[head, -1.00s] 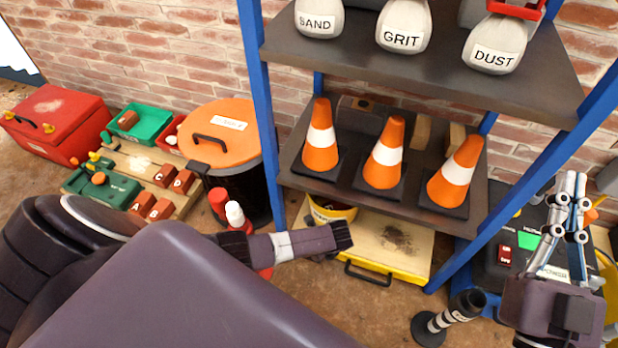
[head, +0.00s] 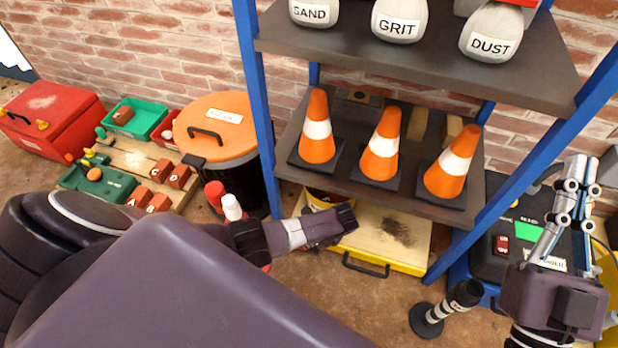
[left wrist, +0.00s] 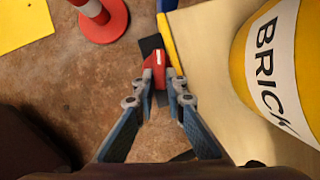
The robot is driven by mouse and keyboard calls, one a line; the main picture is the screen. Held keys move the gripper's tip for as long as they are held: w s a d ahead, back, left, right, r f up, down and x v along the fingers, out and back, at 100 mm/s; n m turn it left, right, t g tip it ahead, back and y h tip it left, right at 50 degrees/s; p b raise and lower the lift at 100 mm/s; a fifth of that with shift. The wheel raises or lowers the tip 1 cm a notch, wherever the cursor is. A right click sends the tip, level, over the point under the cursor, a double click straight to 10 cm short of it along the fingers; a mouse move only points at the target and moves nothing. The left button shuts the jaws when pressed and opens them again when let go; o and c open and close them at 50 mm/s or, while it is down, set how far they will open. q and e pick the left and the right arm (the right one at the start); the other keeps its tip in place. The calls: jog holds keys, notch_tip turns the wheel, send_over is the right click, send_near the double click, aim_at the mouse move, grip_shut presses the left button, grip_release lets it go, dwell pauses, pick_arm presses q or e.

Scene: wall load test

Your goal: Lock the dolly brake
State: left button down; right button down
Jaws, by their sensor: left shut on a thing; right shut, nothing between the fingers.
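The dolly shows in the head view as a pale wooden platform (head: 375,239) with a yellow edge and a black handle, low under the shelves. In the left wrist view, its pale deck (left wrist: 205,65) fills the right of centre. A small red brake lever (left wrist: 155,62) with a black part behind it sits beside the yellow edge. My left gripper (left wrist: 158,78) is shut on the red lever. In the head view, my left wrist hides the fingers and lever. My right gripper (head: 577,165) is shut and empty, pointing up at the far right.
A yellow BRICK bucket (left wrist: 265,65) stands on the deck, close right of my left gripper. A red-and-white post (left wrist: 97,15) stands at the upper left. A shelf with cones (head: 380,160) overhangs the dolly. A striped post (head: 450,308) stands on the floor to the right.

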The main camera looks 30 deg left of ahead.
pick_arm(q)
jog(key=c, duration=2)
grip_release()
jog(key=shift+a, duration=0.1)
jog(key=shift+o, duration=0.2)
jog(key=v, duration=0.8)
jog(key=shift+o, duration=0.3)
